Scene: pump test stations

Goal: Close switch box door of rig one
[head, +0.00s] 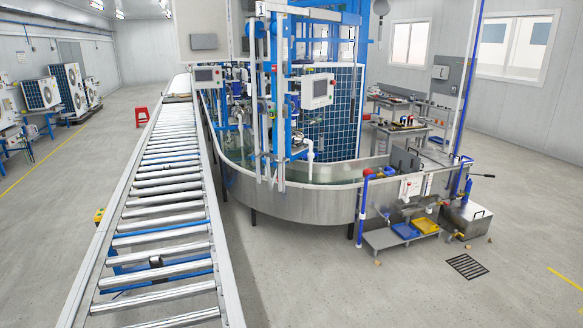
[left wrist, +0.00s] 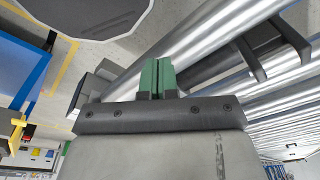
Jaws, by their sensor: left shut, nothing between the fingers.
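No arm or gripper of mine shows in the head view. In the left wrist view my left gripper (left wrist: 157,76) has green fingers pressed together with nothing between them. Metal rollers of a conveyor show behind it. In the head view a pale cabinet (head: 188,18) is cut off by the top edge, with a small grey box (head: 204,41) on its front. A grey wall box (head: 449,74) is by the right wall. I cannot tell which of these is the switch box of rig one, nor how its door stands.
A long roller conveyor (head: 165,190) runs up the left. A curved metal tank (head: 300,204) surrounds blue-framed rigs with two screen panels (head: 208,76) (head: 317,91). A red stool (head: 142,115) stands left of the conveyor. The floor at front right is mostly clear.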

